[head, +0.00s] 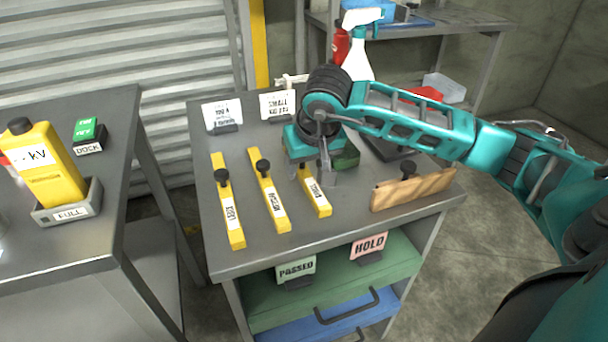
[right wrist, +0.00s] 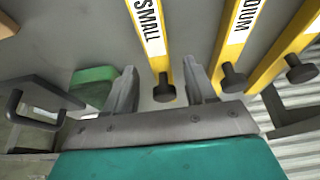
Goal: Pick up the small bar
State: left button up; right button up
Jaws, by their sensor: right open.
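The small bar (head: 316,196) is the shortest of the yellow bars on the grey table, with a white label. Its far end is hidden under my right gripper (head: 311,176). In the right wrist view the small bar (right wrist: 151,45) reads SMALL and has a black knob (right wrist: 164,91). My right gripper (right wrist: 160,72) is open there, with one finger on each side of the bar's knob end. The fingers look apart from the bar, and nothing is held. My left gripper is not in view.
The medium bar (head: 270,195) and a longer yellow bar (head: 228,205) lie to the left. A wooden block (head: 412,190) with a black knob stands to the right. A green block (head: 346,157) sits close behind the gripper. White sign cards (head: 222,113) stand at the back.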

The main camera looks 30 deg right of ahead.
jog(key=shift+w+f, duration=0.35)
jog(key=shift+f, duration=0.3)
jog(key=shift+c, duration=0.4)
grip_shut()
